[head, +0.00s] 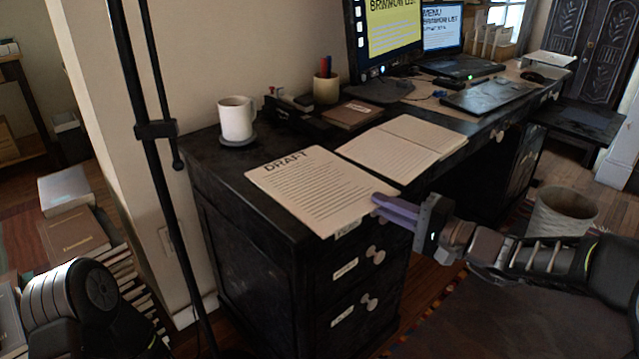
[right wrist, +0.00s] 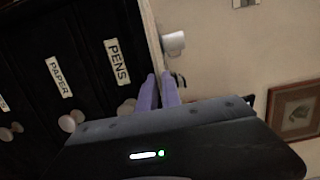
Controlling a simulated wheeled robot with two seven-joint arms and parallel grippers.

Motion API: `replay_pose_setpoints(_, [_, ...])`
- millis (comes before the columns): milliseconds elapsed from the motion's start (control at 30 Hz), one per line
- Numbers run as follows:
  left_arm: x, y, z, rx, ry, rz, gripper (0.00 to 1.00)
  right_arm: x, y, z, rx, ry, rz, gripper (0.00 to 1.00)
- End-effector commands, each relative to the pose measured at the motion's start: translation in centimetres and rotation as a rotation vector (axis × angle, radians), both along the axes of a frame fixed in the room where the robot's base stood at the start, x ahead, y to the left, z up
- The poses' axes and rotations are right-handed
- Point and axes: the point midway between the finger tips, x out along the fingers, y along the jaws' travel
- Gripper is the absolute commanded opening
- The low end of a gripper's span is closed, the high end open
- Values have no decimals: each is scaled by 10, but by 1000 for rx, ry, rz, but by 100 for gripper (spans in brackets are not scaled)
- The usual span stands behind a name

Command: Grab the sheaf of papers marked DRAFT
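The sheaf of papers marked DRAFT (head: 318,187) lies flat on the near end of the dark desk (head: 222,172) in the head view, its front edge at or slightly over the desk's front edge. My right gripper (head: 375,204) reaches in from the right, its two purple fingers one above the other at the sheaf's front edge, near its right corner. In the right wrist view the fingers (right wrist: 159,76) have a narrow gap between them; whether they pinch the paper I cannot tell. My left arm shows at bottom left; its gripper is out of view.
An open notebook (head: 391,147) lies behind the sheaf, and a white mug (head: 236,119) on a coaster stands to the left. Labelled drawers with round knobs (head: 375,254) are below the right gripper. A waste bin (head: 561,212) and stacked books (head: 75,235) stand on the floor.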

Motion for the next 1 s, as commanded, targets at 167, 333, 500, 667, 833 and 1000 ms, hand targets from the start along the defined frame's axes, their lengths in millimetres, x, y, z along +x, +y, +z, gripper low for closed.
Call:
replay_pose_setpoints(167, [0, 0, 0, 0, 0, 0, 55, 0, 0, 0, 0, 0, 0, 0])
replay_pose_setpoints(333, [0, 0, 0, 0, 0, 0, 55, 0, 0, 0, 0, 0, 0, 0])
replay_pose_setpoints(500, [0, 0, 0, 0, 0, 0, 55, 0, 0, 0, 0, 0, 0, 0])
replay_pose_setpoints(667, [0, 0, 0, 0, 0, 0, 55, 0, 0, 0, 0, 0, 0, 0])
replay_pose_setpoints(833, [0, 0, 0, 0, 0, 0, 55, 0, 0, 0, -1, 1, 0, 0])
replay_pose_setpoints(1000, [0, 0, 0, 0, 0, 0, 55, 0, 0, 0, -1, 1, 0, 0])
